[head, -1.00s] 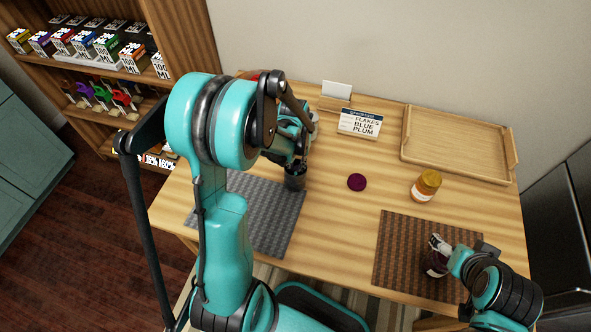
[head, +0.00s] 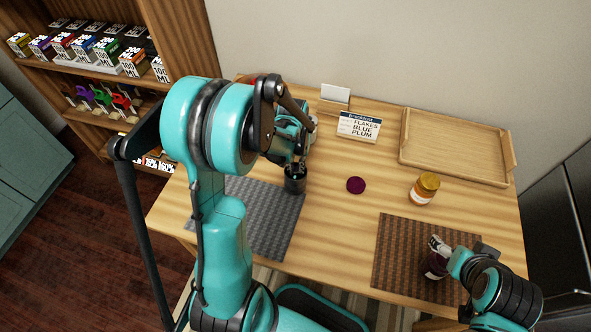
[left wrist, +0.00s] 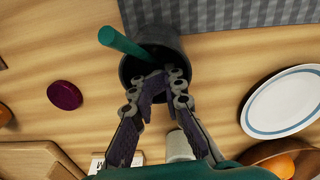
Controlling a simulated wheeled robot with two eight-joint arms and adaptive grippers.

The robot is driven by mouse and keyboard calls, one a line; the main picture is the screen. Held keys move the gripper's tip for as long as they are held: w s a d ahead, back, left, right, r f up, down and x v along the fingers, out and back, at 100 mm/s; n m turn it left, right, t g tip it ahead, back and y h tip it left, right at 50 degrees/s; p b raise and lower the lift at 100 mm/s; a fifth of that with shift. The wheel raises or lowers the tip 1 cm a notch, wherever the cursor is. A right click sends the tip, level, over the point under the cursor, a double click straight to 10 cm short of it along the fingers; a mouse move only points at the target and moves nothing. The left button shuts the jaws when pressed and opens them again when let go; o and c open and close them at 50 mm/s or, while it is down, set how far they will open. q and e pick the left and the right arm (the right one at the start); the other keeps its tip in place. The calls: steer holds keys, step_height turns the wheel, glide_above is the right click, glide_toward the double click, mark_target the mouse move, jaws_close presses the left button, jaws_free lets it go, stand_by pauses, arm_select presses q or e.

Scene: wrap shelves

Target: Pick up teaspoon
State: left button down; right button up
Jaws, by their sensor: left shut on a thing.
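A dark cup (left wrist: 140,62) stands on the table near the grey mat's edge; in the head view it also shows under my left gripper (head: 297,165). A green handle (left wrist: 122,42) sticks out of it at a slant. In the left wrist view my left gripper (left wrist: 158,88) has its fingertips together at the cup's mouth, shut on a thin thing the fingers mostly hide. I take it for the teaspoon; its shape does not show. My right gripper (head: 440,247) is at a dark jar (head: 433,265) on the brown mat; its grip is unclear.
A blue-rimmed plate (left wrist: 284,102) lies near the cup. The table's middle is mostly clear.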

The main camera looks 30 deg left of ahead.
arm_select(q)
step_height(320, 180, up, 9)
steer(key=p, duration=0.3)
steer(key=shift+f, duration=0.1)
steer(key=shift+c, duration=2.3)
jaws_free()
